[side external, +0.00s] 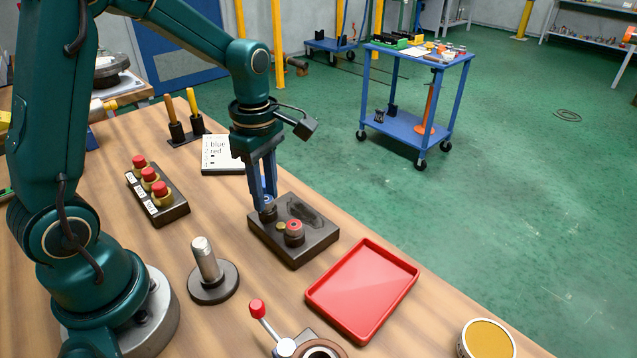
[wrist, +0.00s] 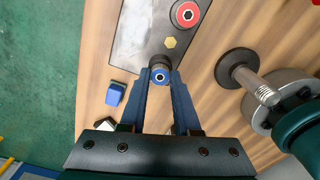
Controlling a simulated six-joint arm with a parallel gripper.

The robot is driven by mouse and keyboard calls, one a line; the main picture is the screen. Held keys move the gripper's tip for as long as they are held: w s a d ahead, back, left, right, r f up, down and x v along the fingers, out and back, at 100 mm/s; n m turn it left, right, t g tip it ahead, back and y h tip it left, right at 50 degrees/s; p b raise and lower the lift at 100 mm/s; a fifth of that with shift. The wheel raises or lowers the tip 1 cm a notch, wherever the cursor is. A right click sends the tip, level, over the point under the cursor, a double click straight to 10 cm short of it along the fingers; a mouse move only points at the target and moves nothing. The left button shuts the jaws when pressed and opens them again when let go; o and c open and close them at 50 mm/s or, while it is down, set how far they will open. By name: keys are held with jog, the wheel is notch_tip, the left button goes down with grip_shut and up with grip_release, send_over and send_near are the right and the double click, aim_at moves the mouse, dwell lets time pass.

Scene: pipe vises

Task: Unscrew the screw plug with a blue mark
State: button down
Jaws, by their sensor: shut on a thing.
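The screw plug with a blue mark (wrist: 160,77) is a dark round plug with a blue ring on its top. It is at one end of a dark metal block (side external: 318,248). My gripper (side external: 264,202) points down from above, its two blue fingers shut on this plug. The fingers partly hide the plug in the side view; I cannot tell how deep it sits. A screw plug with a red mark (side external: 294,227) stands on the same block and also shows in the wrist view (wrist: 186,14). A small brass hex piece (wrist: 170,42) lies between the two plugs.
An empty red tray (side external: 362,290) lies right of the block. A metal post on a round base (side external: 209,268) and a red-knobbed lever (side external: 259,309) stand in front.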

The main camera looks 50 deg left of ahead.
aim_at(266, 199)
jog(key=shift+r, duration=0.75)
jog(key=shift+r, duration=1.9)
